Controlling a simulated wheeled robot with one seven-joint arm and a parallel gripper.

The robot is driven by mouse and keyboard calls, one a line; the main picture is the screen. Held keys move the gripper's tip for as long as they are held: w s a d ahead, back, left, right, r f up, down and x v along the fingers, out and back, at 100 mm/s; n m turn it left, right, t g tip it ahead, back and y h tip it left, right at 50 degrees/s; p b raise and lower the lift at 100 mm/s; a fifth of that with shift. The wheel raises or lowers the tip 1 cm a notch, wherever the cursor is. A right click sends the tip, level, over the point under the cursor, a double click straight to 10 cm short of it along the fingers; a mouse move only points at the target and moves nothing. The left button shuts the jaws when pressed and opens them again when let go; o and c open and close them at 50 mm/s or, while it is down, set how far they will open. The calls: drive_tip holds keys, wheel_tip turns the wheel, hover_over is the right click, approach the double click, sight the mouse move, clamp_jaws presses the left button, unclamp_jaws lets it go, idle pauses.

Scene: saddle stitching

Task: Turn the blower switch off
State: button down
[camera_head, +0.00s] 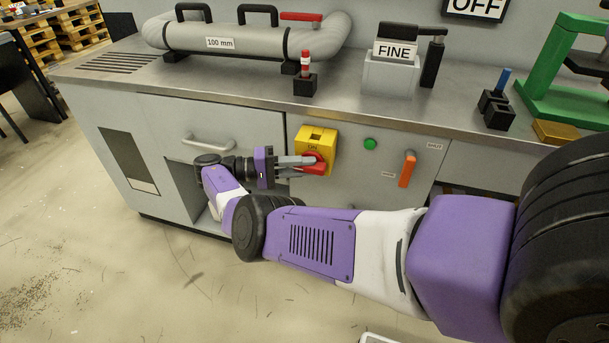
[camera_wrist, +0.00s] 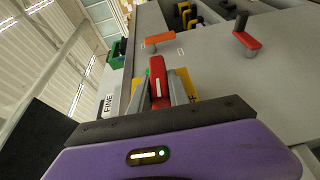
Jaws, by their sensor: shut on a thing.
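The blower switch is a yellow box (camera_head: 318,136) on the grey cabinet front, with a red handle (camera_head: 317,166) on its face. The word ON shows on the box above the handle. My gripper (camera_head: 303,163) reaches in from the left and is shut on the red handle. In the wrist view the red handle (camera_wrist: 157,84), with a white mark, sits between the two grey fingers of my gripper (camera_wrist: 160,88). Part of the yellow plate (camera_wrist: 194,98) with a letter F shows beside the fingers; the rest is hidden.
An orange lever (camera_head: 407,170) and a green button (camera_head: 370,144) are on the cabinet front to the right. A door handle (camera_head: 208,142) is to the left, above an open compartment. The counter above holds a grey pipe (camera_head: 225,38) and a FINE block (camera_head: 390,76). A wall sign (camera_head: 476,7) reads OFF.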

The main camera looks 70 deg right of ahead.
drive_tip(key=shift+b, duration=0.35)
idle(0.3)
drive_tip(key=c, duration=1.2)
unclamp_jaws()
drive_tip(key=shift+c, duration=0.2)
drive_tip(key=shift+w+f, duration=0.1)
drive_tip(key=b+v, duration=0.7)
drive_tip(key=b, duration=0.4)
drive_tip(key=shift+w+a, duration=0.2)
drive_tip(key=shift+w, duration=0.1)
drive_tip(key=shift+f, duration=0.1)
